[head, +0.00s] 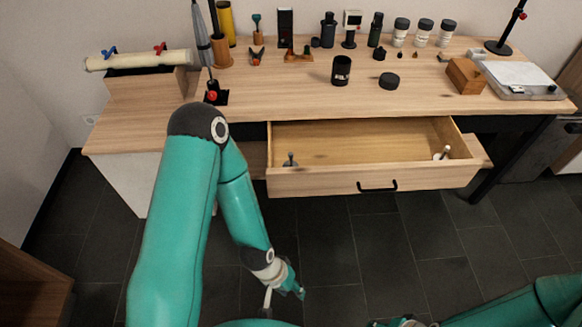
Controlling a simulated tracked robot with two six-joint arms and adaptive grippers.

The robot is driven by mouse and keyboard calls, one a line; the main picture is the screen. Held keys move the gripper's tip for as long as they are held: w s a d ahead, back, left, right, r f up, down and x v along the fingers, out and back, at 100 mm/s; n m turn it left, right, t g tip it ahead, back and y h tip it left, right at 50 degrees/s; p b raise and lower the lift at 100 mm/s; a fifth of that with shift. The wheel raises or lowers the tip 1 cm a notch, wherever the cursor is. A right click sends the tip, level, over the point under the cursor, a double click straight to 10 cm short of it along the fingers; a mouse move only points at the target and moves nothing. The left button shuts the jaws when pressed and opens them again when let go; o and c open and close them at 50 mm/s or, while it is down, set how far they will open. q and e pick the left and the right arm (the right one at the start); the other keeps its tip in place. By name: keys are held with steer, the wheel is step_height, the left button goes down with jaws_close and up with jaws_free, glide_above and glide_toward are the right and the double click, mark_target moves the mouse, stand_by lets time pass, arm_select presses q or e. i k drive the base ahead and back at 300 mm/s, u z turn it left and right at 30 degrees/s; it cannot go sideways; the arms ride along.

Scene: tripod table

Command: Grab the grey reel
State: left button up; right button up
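A small grey piece with a short upright stem (290,160), which looks like the grey reel, is at the left end of the open drawer (330,182). Its lower part is hard to make out at this size. A similar white piece (443,153) is at the drawer's right end. My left gripper (284,291) hangs low over the dark floor, in front of and below the drawer, well apart from the grey piece. It seems to hold nothing, but its finger opening is unclear. My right gripper (380,323) is at the bottom edge, mostly cut off.
The wooden desk (290,95) carries bottles, jars and tools along its back. A black cup (341,70), a wooden block (466,76) and a white-topped device (520,78) stand on it. The drawer's middle is bare. The drawer handle (377,187) sticks out in front.

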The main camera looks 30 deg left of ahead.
mark_target(291, 164)
steer(key=k, duration=1.2)
steer(key=i, duration=1)
steer(key=u, duration=0.75)
steer(key=i, duration=0.7)
steer(key=u, duration=0.55)
steer(key=k, duration=0.85)
steer(key=u, duration=0.2)
steer(key=i, duration=0.8)
